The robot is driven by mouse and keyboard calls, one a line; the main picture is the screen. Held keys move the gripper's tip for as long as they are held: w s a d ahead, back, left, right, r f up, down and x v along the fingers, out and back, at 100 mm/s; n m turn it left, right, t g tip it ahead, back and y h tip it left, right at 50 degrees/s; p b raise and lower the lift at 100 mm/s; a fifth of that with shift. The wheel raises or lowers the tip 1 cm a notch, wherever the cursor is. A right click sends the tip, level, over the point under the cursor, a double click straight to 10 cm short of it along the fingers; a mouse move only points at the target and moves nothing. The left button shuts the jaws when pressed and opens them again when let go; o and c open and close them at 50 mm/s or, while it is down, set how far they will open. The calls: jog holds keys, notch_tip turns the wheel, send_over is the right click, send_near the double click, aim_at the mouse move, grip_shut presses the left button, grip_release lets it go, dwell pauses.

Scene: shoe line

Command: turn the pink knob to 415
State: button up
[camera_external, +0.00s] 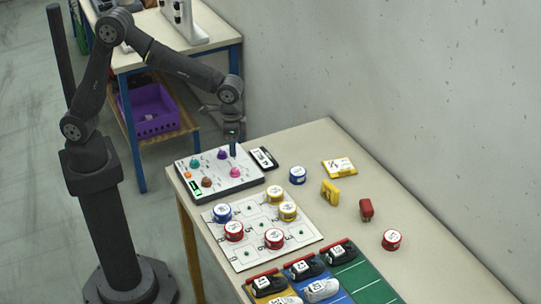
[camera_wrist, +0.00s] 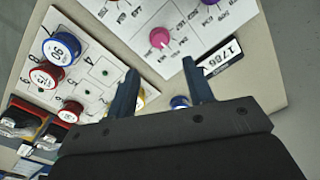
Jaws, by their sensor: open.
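The pink knob (camera_external: 235,172) is on the white control panel (camera_external: 240,184), near the panel's right side. In the wrist view the pink knob (camera_wrist: 159,37) shows just beyond my fingertips, with small printed marks around it. My gripper (camera_external: 233,150) points down above the panel, close to the pink knob. In the wrist view my gripper (camera_wrist: 160,68) has its two dark fingers apart, with nothing between them.
The panel also has a purple knob (camera_external: 222,154), a green knob (camera_external: 194,163) and a brown-orange knob (camera_external: 206,182). A black-framed number card (camera_external: 263,158) lies beside the panel. A white board (camera_external: 262,222) with several round tins stands in front.

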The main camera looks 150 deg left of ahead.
notch_tip(320, 180, up, 8)
send_over(235, 170)
jog(key=shift+w+d, duration=0.25)
jog(key=shift+w, duration=0.1)
jog(key=shift+f, duration=0.15)
jog(key=f, duration=1.7)
jog(key=shift+s+a+f, duration=0.15)
jog(key=shift+s+a, duration=0.05)
jog(key=shift+s, duration=0.15)
jog(key=shift+f, duration=0.25)
jog(key=shift+r+m, duration=0.25)
jog(key=shift+m, duration=0.65)
jog(key=m, duration=0.6)
notch_tip(235, 170, up, 9)
jog(key=shift+d+f, duration=0.2)
dwell(0.8)
